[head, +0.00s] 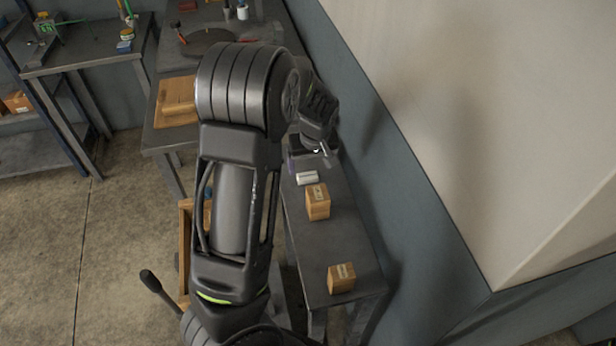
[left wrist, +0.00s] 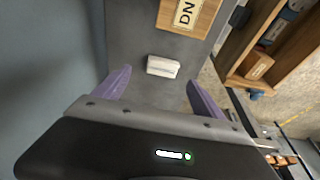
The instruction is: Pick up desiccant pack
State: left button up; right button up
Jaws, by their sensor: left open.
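The desiccant pack looks to be the small white block (head: 307,178) on the dark narrow bench (head: 352,240), beside a wooden block. In the left wrist view the white pack (left wrist: 163,67) lies between and beyond my two purple fingertips, apart from both. My left gripper (left wrist: 158,88) is open and empty. In the head view my left gripper (head: 308,160) is partly hidden by my own arm, just behind the pack. My right gripper is not in view.
A labelled wooden block (head: 317,203) stands close to the pack, and a second wooden block (head: 341,278) stands at the bench's near end. A blue-grey wall (head: 375,165) runs along the bench's right side.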

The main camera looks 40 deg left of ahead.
aim_at(307, 176)
pick_arm(q)
jog(key=shift+f, duration=0.15)
jog(key=p+x, duration=0.1)
jog(key=x, duration=0.4)
jog(key=shift+s+a, duration=0.1)
jog(key=shift+a, duration=0.05)
jog(key=shift+c, duration=0.4)
jog(key=c, duration=1.4)
